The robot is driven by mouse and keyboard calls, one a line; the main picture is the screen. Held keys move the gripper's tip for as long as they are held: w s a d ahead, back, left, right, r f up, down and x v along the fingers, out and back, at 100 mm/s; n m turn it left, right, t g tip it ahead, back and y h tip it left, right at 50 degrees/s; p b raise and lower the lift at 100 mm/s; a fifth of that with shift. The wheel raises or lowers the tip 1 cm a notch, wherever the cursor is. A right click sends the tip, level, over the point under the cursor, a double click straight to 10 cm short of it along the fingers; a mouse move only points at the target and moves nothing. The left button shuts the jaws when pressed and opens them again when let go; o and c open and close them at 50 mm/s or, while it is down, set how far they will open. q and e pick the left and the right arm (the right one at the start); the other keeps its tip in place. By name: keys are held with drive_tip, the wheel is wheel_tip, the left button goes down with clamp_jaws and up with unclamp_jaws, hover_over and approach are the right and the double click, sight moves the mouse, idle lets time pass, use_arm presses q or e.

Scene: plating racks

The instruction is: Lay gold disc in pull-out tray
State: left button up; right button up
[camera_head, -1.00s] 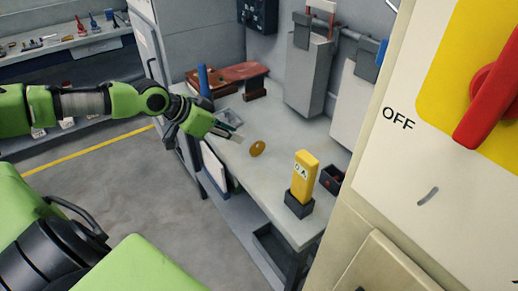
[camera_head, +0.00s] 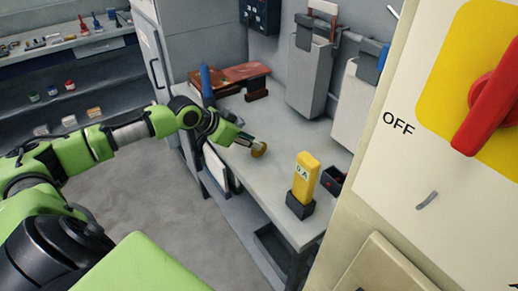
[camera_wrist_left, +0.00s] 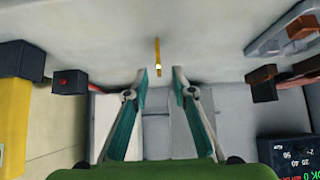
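The gold disc (camera_head: 259,150) stands on the grey workbench, at the tip of my left gripper (camera_head: 252,144) in the head view. In the left wrist view the disc (camera_wrist_left: 157,56) shows edge-on as a thin upright strip, beyond and roughly centred between the fingertips. My left gripper (camera_wrist_left: 160,74) is open, with a clear gap between its fingers, and nothing is held. A dark open tray (camera_head: 272,246) shows low under the bench; I cannot tell whether it is the pull-out tray. My right gripper is not in view.
A yellow device in a dark holder (camera_head: 304,180) stands at the bench's near end, beside a dark box with red parts (camera_head: 332,178). Brown blocks (camera_head: 243,73) and a blue cylinder (camera_head: 206,80) are at the far end. A cabinet with a red switch (camera_head: 488,110) fills the right.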

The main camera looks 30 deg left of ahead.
use_arm(q)
drive_tip(key=p+x, duration=0.1)
drive_tip(key=x, duration=0.3)
drive_tip(key=shift+w+d, duration=0.1)
clamp_jaws()
drive_tip(key=shift+r, duration=0.1)
